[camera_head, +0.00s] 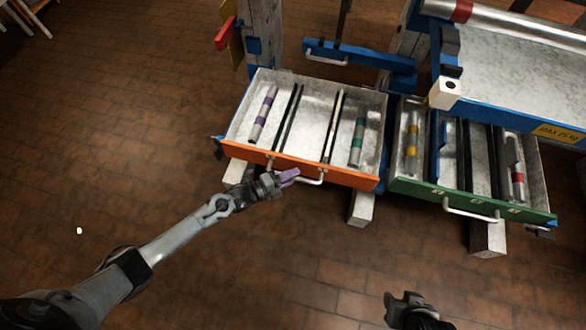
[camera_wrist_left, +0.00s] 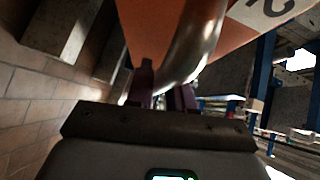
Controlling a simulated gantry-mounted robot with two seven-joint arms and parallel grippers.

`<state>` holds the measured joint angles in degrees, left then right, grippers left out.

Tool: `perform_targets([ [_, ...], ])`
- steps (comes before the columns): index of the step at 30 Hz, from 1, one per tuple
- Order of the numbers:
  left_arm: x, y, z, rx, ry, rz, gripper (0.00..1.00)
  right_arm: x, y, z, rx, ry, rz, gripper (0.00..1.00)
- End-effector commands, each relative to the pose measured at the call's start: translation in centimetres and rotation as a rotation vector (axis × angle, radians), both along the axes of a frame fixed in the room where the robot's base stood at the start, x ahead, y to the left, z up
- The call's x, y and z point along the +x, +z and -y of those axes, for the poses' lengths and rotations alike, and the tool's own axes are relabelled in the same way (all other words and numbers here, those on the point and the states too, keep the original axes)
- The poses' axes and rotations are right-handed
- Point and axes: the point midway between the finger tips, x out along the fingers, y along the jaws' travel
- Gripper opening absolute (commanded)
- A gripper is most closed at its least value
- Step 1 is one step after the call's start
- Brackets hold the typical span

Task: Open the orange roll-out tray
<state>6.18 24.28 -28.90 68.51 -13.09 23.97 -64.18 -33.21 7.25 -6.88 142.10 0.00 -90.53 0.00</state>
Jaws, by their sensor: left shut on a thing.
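The orange roll-out tray (camera_head: 345,177) is pulled out from the blue frame, and its grey interior shows. In the left wrist view the curved handle (camera_wrist_left: 194,45) runs between the purple fingers, with the orange front (camera_wrist_left: 150,30) close behind. My right gripper (camera_head: 405,305) is low in the head view, away from the tray; its jaws are unclear.
A green-fronted tray (camera_head: 470,205) stands open to the right, holding tubes with yellow and red bands. A metal-topped blue bench (camera_head: 510,80) is above it. White-ended beams (camera_head: 361,209) stick out below the trays. The brick-tiled floor in front is mostly clear.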

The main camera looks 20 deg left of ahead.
Motion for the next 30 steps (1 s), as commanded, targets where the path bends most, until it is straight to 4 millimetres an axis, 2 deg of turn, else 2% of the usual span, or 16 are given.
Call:
perform_targets([
  [1, -0.9, 0.5, 0.2, -0.002, -0.003, -0.001, 0.00, 0.0, 1.0, 0.0, 0.000, 0.000, 0.000, 0.43],
  [12, -7.7, 0.5, 1.0, -0.002, -0.003, -0.002, 0.00, 0.0, 4.7, -0.2, 0.007, -0.004, 0.000, 0.43],
  [30, -18.9, 0.4, 2.4, -0.002, -0.003, 0.000, 0.00, 0.0, 9.0, -0.2, 0.009, -0.006, 0.000, 0.43],
])
